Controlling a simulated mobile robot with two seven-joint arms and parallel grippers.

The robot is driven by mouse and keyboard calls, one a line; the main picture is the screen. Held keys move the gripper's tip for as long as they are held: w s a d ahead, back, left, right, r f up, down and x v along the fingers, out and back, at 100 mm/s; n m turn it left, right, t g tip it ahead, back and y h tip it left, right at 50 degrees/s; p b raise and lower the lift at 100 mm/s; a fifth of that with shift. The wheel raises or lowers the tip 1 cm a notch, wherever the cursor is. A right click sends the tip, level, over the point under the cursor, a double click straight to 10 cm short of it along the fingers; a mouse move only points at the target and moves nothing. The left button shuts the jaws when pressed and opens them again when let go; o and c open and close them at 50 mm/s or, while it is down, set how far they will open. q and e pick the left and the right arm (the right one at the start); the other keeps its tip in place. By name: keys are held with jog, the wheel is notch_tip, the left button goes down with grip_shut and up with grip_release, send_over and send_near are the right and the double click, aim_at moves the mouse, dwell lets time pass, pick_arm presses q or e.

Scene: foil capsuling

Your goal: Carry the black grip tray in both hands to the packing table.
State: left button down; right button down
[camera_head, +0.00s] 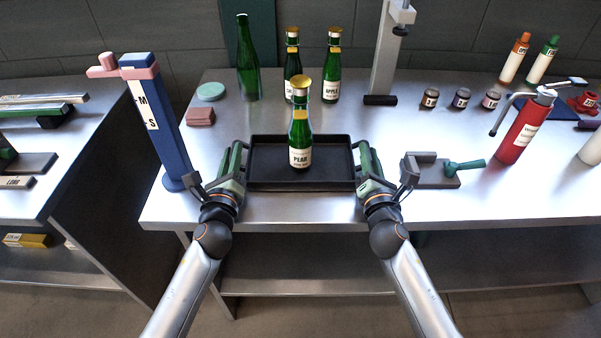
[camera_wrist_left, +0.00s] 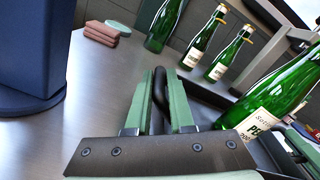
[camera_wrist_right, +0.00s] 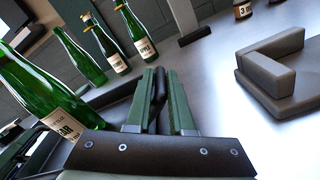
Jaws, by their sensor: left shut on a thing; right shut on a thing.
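The black grip tray (camera_head: 270,176) is at the front middle of the steel table, low over its top; I cannot tell whether it touches. A green bottle with a gold top and a PEAR label (camera_head: 300,130) stands upright in the tray. My left gripper (camera_head: 240,160) is shut on the tray's left handle, which shows between the green fingers in the left wrist view (camera_wrist_left: 160,90). My right gripper (camera_head: 363,160) is shut on the right handle, seen in the right wrist view (camera_wrist_right: 158,90). The packing table cannot be identified for certain.
Behind the tray stand a plain green bottle (camera_head: 247,60), two gold-topped bottles (camera_head: 333,65) and a grey stand (camera_head: 385,60). A blue post (camera_head: 155,120) is at left, a grey holder with a green handle (camera_head: 432,170) at right. Another table (camera_head: 70,130) lies left across a gap.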

pick_arm(q)
jog(key=c, duration=1.2)
grip_release()
jog(key=shift+d+f, duration=0.15)
jog(key=shift+d, duration=0.1)
pick_arm(e)
jog(key=c, duration=1.2)
grip_release()
jog(key=shift+a+f, duration=0.15)
jog(key=shift+a, duration=0.05)
pick_arm(q)
jog(key=o, duration=0.4)
jog(key=shift+a, duration=0.15)
pick_arm(e)
jog(key=o, duration=0.4)
jog(key=shift+d, duration=0.15)
pick_arm(q)
jog(key=shift+s, duration=0.1)
jog(key=s, duration=1)
jog(key=shift+s, duration=0.95)
pick_arm(e)
jog(key=shift+s, duration=0.15)
jog(key=s, duration=1.1)
jog(key=shift+s+d, duration=0.15)
jog(key=shift+s, duration=0.25)
